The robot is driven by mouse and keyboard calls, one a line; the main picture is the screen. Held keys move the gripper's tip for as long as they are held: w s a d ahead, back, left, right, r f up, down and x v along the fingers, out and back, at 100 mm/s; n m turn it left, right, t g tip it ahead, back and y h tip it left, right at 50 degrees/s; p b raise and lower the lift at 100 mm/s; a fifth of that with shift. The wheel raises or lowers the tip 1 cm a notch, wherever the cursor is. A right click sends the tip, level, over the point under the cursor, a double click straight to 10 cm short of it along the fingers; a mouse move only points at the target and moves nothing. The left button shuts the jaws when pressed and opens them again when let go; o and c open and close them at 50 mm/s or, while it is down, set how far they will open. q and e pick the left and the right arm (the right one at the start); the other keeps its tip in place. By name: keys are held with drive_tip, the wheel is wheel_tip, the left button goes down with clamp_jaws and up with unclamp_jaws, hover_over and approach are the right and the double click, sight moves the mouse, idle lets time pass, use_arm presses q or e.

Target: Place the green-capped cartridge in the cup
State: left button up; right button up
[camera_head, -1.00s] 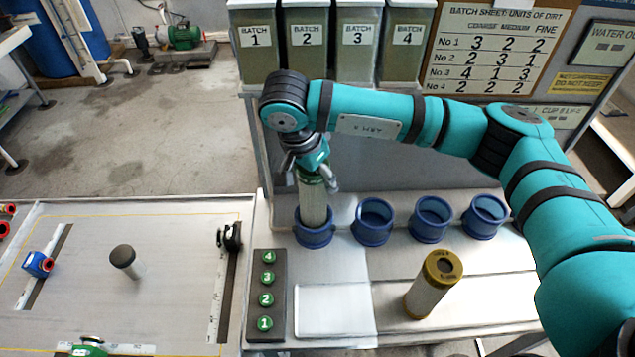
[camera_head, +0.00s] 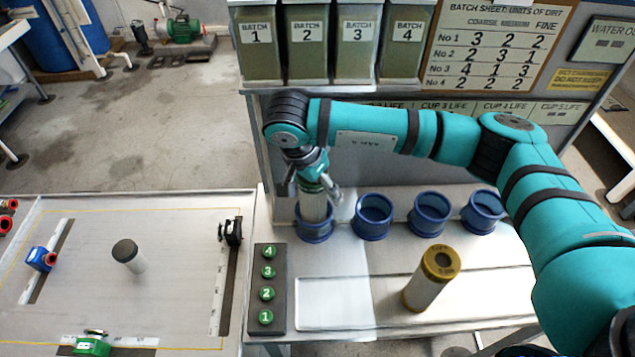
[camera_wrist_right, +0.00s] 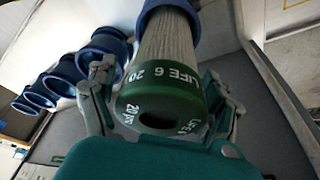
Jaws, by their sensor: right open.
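The green-capped cartridge (camera_head: 313,207) stands upright with its lower end inside the leftmost blue cup (camera_head: 314,233). In the right wrist view its pleated body (camera_wrist_right: 166,45) runs into the blue cup (camera_wrist_right: 168,8), and its green cap (camera_wrist_right: 160,108) faces my gripper, with "LIFE 6 20" on it. My right gripper (camera_head: 311,190) is open, with its fingers spread on both sides of the green cap and gaps showing in the wrist view. The cartridge's bottom is hidden in the cup. My left gripper is not in view.
Three empty blue cups (camera_head: 373,217) continue the row to the right. A gold-capped cartridge (camera_head: 430,280) stands in front of them. A block with numbered green buttons (camera_head: 267,290) lies front left. A dark-capped cartridge (camera_head: 128,256) stands on the left table. Batch bins (camera_head: 308,45) hang behind.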

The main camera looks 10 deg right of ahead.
drive_tip(key=shift+r, duration=0.1)
drive_tip(key=shift+r, duration=0.2)
drive_tip(key=b+v, duration=0.3)
drive_tip(key=v, duration=0.7)
drive_tip(key=shift+s+a+r, duration=0.15)
drive_tip(key=shift+a+r, duration=0.05)
drive_tip(key=shift+r, duration=0.1)
drive_tip(key=shift+s+a+r, duration=0.1)
drive_tip(key=shift+r, duration=0.4)
